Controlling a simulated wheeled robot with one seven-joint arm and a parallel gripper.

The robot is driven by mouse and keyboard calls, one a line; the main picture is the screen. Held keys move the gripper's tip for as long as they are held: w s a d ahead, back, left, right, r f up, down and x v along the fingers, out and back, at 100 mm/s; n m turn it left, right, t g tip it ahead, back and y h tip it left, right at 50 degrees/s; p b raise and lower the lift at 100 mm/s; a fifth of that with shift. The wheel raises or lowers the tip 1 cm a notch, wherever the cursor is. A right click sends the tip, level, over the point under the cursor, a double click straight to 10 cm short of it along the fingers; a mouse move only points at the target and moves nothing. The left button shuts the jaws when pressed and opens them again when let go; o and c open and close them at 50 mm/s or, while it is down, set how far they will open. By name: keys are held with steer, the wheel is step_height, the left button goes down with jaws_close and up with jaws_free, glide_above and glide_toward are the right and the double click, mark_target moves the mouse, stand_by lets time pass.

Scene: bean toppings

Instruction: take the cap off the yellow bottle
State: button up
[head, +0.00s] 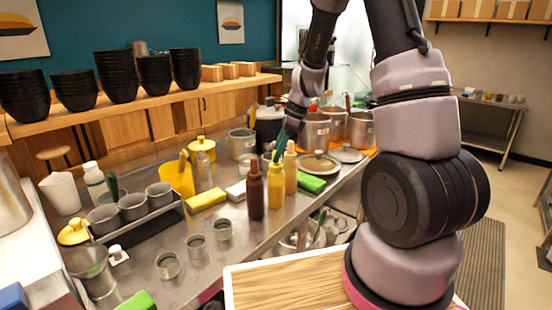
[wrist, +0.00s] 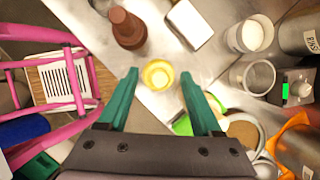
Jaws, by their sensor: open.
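The yellow bottle (head: 275,187) stands upright on the steel counter, with a brown bottle (head: 255,192) to its left and a paler yellow-orange bottle (head: 290,170) to its right. My gripper (head: 279,149) points down above the yellow bottle's top, its teal fingers partly overlapping in the head view. In the wrist view, the yellow bottle (wrist: 158,76) is seen from above, centred between the open fingertips (wrist: 159,74), with a gap on both sides. The brown bottle (wrist: 128,28) stands just beyond in that view.
A green sponge (head: 311,184) and a lidded pan (head: 320,163) lie right of the bottles. A yellow block (head: 206,200) lies to the left. Small metal cups (head: 195,246) stand in front. A wooden board (head: 290,285) is nearest.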

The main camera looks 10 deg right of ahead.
steer(key=shift+a+f, duration=0.15)
steer(key=shift+f, duration=0.25)
steer(key=c, duration=1)
step_height(320, 180, up, 10)
steer(key=shift+r, duration=0.1)
